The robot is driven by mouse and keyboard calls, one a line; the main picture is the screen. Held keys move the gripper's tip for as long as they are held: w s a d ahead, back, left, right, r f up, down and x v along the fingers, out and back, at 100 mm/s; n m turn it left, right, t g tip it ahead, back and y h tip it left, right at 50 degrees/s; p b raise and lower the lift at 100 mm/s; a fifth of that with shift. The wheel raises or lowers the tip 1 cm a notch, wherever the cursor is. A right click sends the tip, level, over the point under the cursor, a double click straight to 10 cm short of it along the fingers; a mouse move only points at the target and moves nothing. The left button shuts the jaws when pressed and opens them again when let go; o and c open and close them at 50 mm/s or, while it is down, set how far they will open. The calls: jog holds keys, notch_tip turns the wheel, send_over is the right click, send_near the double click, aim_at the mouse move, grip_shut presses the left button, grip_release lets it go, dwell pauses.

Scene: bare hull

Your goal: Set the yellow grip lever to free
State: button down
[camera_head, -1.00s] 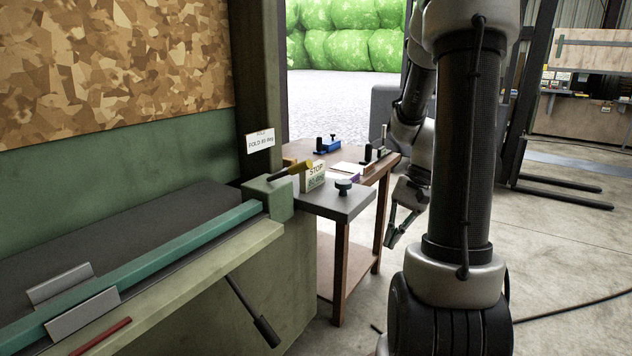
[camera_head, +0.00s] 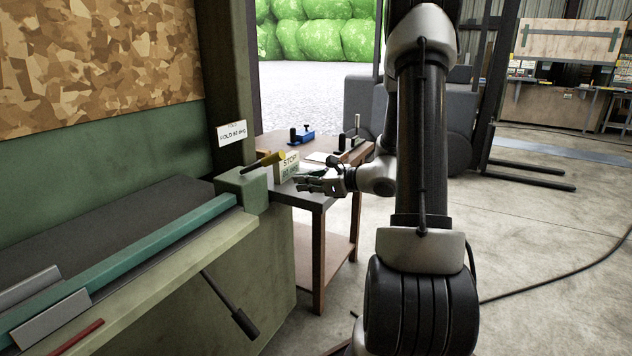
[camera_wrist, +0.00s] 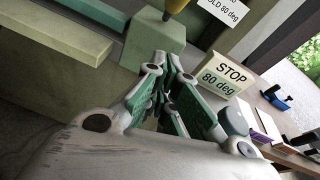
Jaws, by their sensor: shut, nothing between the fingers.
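The yellow grip lever (camera_head: 270,160) sits on top of the green end block (camera_head: 243,188) of the bending machine and leans to the right. Its yellow grip (camera_wrist: 175,5) shows only in part at the top edge of the wrist view. My gripper (camera_head: 300,181) is shut and empty, to the right of the lever and apart from it.
A card reading "80 deg" (camera_head: 232,133) is fixed to the post. A wooden side table (camera_head: 325,208) carries a blue clamp (camera_head: 302,135) and other small items. A black-handled lever (camera_head: 240,318) juts from the machine front. Open concrete floor (camera_head: 530,250) lies right.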

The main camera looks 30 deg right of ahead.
jog(key=w+a+r, duration=0.1)
jog(key=w, duration=0.1)
jog(key=w+a+r, duration=0.1)
jog(key=a, duration=0.1)
jog(key=shift+w+a+r, duration=0.2)
jog(key=shift+w+r, duration=0.15)
jog(key=shift+w, duration=0.05)
jog(key=shift+r, duration=0.15)
jog(key=w+r+g+h, duration=0.1)
jog(key=r, duration=0.1)
jog(key=w+a+r+g+h, duration=0.1)
jog(key=r+g, duration=0.1)
jog(key=r, duration=0.1)
jog(key=w+a+r+g+h, duration=0.1)
jog(key=r+g, duration=0.1)
jog(key=shift+w+a+r, duration=0.1)
jog(key=shift+w+r, duration=0.1)
jog(key=shift+r, duration=0.15)
jog(key=w+a+r+g+h, duration=0.2)
jog(key=w+a+r+g, duration=0.1)
jog(key=w, duration=0.3)
jog(key=shift+a+r+g, duration=0.25)
jog(key=shift+r+g, duration=0.35)
jog(key=shift+r, duration=0.2)
jog(key=shift+w, duration=0.1)
